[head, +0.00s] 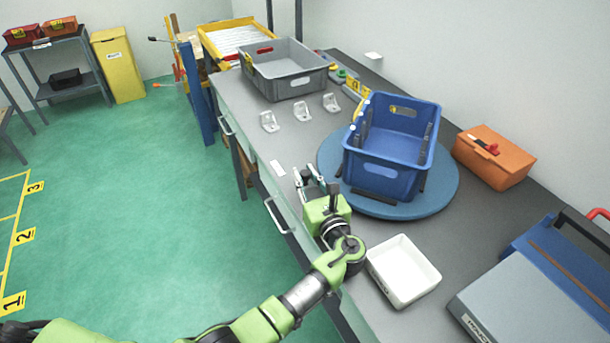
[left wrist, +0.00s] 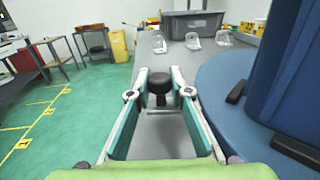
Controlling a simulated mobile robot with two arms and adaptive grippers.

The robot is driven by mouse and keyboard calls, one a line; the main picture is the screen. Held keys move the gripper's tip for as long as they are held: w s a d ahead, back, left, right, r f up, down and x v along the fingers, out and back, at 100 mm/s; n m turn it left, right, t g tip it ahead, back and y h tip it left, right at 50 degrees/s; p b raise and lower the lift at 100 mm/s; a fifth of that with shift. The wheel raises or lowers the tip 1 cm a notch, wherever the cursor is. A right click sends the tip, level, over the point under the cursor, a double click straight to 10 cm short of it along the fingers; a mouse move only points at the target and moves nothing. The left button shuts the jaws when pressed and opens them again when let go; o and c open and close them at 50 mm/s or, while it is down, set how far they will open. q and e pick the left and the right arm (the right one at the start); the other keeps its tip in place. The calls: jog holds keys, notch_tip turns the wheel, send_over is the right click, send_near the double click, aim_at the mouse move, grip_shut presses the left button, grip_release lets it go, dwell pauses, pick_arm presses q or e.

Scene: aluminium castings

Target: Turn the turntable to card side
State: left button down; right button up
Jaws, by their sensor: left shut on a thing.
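The round blue turntable (head: 437,195) lies on the grey bench and carries a blue crate (head: 385,178). A small yellow patch (head: 403,111) shows at the crate's far end wall; I cannot tell whether it is a card. My left gripper (head: 304,174) is low beside the turntable's left edge. In the left wrist view its fingers (left wrist: 159,72) stand on either side of a black knob (left wrist: 158,88) and are shut on it. How the knob joins the turntable (left wrist: 222,92) is hidden. My right gripper is out of view.
A white tray (head: 402,270) stands in front of the turntable, and an orange box (head: 494,160) to its right. Behind are several small castings (head: 302,111) and a grey crate (head: 284,79). A large blue-grey case (head: 535,290) fills the near right.

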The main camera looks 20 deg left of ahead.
pick_arm(q)
jog(key=c, duration=1.8)
grip_release()
jog(key=shift+s+d, duration=0.1)
jog(key=v, duration=0.7)
jog(key=shift+s+d, duration=0.1)
